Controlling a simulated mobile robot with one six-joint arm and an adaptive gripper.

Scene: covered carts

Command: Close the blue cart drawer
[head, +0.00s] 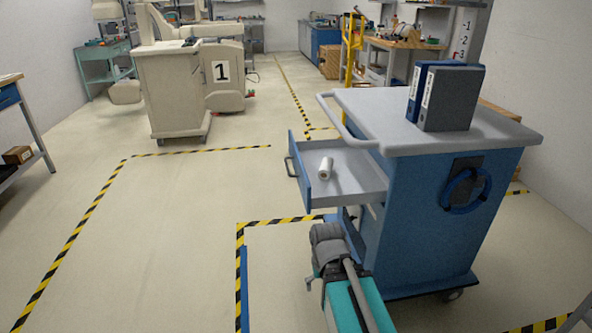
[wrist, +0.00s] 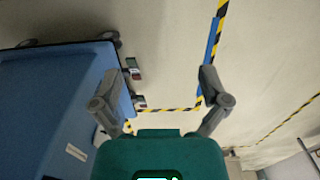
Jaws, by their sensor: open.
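The blue cart (head: 420,220) stands at the right in the head view, with a light grey top. Its drawer (head: 345,178) is pulled out to the left, with a blue front (head: 299,172) and a dark handle. A white roll (head: 326,168) lies in the drawer. In the wrist view, the cart's blue side (wrist: 55,105) fills the left. My gripper (wrist: 166,76) shows there with its two fingers spread apart and nothing between them. One finger overlaps the cart's edge in the picture; I cannot tell whether they touch. I cannot make out the drawer in the wrist view.
Two binders (head: 448,97) stand on the cart top, and a coiled blue hose (head: 466,190) hangs on its side. Yellow-black tape (head: 75,235) marks the floor. A beige cart (head: 180,90) numbered 1 stands at the back left. The floor left of the drawer is clear.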

